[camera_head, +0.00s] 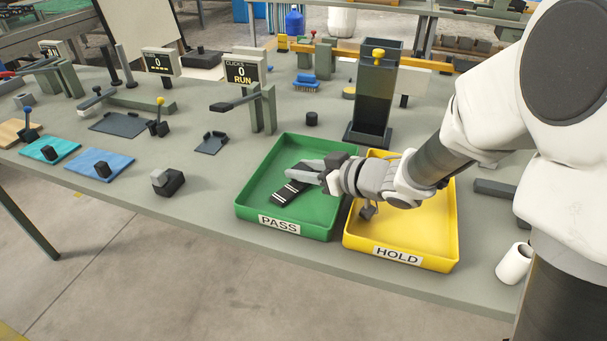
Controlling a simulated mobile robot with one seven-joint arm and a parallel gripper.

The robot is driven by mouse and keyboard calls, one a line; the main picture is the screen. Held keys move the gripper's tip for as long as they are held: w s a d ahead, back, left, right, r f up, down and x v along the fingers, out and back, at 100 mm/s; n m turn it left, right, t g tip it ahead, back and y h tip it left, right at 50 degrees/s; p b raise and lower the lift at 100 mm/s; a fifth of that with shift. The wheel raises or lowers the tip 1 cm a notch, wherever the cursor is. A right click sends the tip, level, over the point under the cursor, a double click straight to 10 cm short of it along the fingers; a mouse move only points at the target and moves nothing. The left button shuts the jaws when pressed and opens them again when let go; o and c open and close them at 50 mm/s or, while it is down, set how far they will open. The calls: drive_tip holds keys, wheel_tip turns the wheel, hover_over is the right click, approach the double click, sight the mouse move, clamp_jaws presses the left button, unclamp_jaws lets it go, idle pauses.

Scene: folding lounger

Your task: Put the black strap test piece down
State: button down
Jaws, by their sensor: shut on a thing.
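The black strap test piece (291,192) is a flat dark strip with pale stripes near its lower end. It shows over the green PASS tray (247,199), within its walls. My gripper (318,176) reaches in from the right, over the green tray, and is shut on the strap. The fingers hide part of the strap, and I cannot tell whether it touches the tray floor. The yellow HOLD tray (436,233) stands directly to the right, under my wrist.
A tall dark square column (374,95) stands behind the trays. A small grey and black block (168,182) lies left of the green tray. The table (205,219) is bare just left of the green tray.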

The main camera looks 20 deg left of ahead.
drive_tip(key=shift+r, duration=0.1)
drive_tip(key=shift+f, duration=0.25)
drive_tip(key=c, duration=0.5)
unclamp_jaws()
drive_tip(key=shift+d+r, duration=0.2)
drive_tip(key=shift+r, duration=0.2)
drive_tip(key=p+v, duration=0.4)
drive_tip(key=v, duration=0.7)
drive_tip(key=shift+s+d, duration=0.2)
drive_tip(key=shift+s, duration=0.1)
